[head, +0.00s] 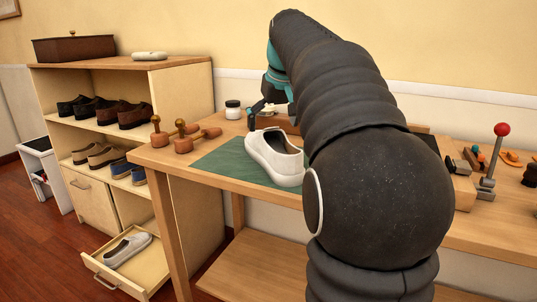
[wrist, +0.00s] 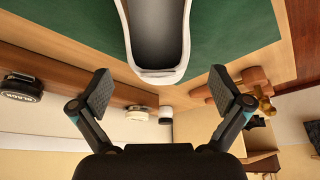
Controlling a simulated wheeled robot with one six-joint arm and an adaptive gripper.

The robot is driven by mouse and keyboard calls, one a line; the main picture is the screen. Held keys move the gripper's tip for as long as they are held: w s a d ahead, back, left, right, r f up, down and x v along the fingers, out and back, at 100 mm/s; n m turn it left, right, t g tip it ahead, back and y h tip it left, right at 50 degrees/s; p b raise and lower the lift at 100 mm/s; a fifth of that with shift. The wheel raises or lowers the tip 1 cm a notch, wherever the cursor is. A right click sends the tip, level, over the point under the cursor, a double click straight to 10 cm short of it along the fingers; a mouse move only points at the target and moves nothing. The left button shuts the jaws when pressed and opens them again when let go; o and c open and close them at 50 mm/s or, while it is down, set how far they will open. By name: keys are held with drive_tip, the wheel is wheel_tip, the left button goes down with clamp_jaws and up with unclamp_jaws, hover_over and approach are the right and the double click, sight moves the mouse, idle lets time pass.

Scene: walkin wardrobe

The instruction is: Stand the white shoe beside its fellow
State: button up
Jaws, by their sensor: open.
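A white slip-on shoe (head: 273,160) sits upright on a green mat (head: 222,162) on the workbench. A similar white shoe (head: 127,250) lies in the pulled-out drawer (head: 108,277) at the lower left. My gripper (head: 262,112) is over the back of the bench by the mat shoe, partly hidden by my arm. In the wrist view, my gripper (wrist: 161,92) is open and empty. The mat shoe (wrist: 160,73) shows at the top centre, one end towards the gap between the fingers. The fingers appear apart from it.
A small jar (head: 233,109) is at the back. A red-knobbed lever tool (head: 494,158) is at the right. The shelf unit (head: 185,95) holds several dark shoes (head: 95,108). Floor is clear left of the drawer.

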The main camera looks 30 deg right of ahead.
sight(271, 136)
drive_tip(key=x, duration=0.5)
drive_tip(key=shift+w+d+b, duration=0.1)
drive_tip(key=shift+b, duration=0.2)
drive_tip(key=c, duration=1.5)
drive_tip(key=shift+r, duration=0.15)
